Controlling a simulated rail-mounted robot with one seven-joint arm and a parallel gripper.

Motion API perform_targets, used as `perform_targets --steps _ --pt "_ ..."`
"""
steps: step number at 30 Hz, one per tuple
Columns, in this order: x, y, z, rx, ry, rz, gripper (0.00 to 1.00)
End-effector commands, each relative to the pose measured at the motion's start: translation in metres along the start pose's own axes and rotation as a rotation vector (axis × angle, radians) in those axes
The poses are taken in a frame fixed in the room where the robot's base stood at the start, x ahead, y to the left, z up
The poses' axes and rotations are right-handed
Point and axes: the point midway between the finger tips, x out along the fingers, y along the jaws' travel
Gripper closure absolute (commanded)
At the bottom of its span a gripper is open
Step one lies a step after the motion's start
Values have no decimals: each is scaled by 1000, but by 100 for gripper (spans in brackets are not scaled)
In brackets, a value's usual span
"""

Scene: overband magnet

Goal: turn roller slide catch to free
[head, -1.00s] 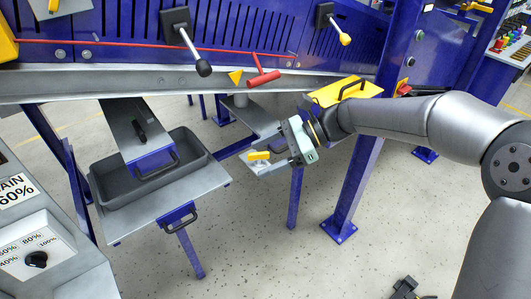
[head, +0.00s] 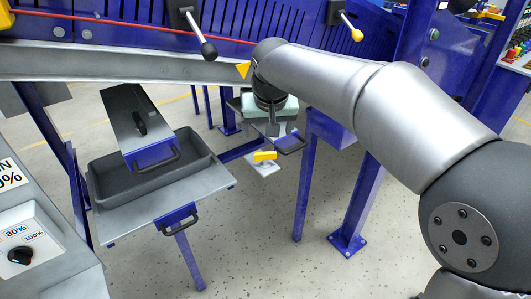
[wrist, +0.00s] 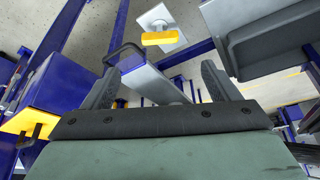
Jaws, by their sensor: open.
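A yellow catch handle (head: 264,156) sits on a small pale plate (head: 263,169) beside a dark-handled slide; I take it for the roller slide catch. In the wrist view the yellow handle (wrist: 160,38) lies crosswise, beyond my fingertips, with its plate (wrist: 157,18) behind it. My gripper (head: 272,130) is above and behind the catch in the head view, apart from it. The wrist view shows its two fingers (wrist: 160,75) wide apart. Between them shows the grey slide (wrist: 153,82) with a dark loop handle (wrist: 122,55). Nothing is gripped.
A grey tray (head: 160,185) on a metal shelf stands left of the catch, with a sloped plate above it. A blue post (head: 310,180) stands to the right. Two levers (head: 209,50) and (head: 357,35) hang from the blue frame above. The floor in front is clear.

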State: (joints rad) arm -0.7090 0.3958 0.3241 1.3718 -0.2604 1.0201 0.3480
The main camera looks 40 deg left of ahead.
Motion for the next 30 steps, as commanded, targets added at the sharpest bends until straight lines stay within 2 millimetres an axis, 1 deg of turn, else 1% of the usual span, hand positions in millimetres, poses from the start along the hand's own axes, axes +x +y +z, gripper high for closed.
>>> perform_targets --steps 1,9,12,15,18,21,30 --pt "13 0 1 0 -6 0 18" --pt "72 0 1 1 -5 -2 18" --pt "90 0 1 1 -4 -1 18" --pt "104 0 1 1 -4 -1 18" --pt "114 0 1 1 -4 -1 18" --pt "119 0 1 1 -2 -1 18" --pt "121 0 1 2 -1 -1 18"
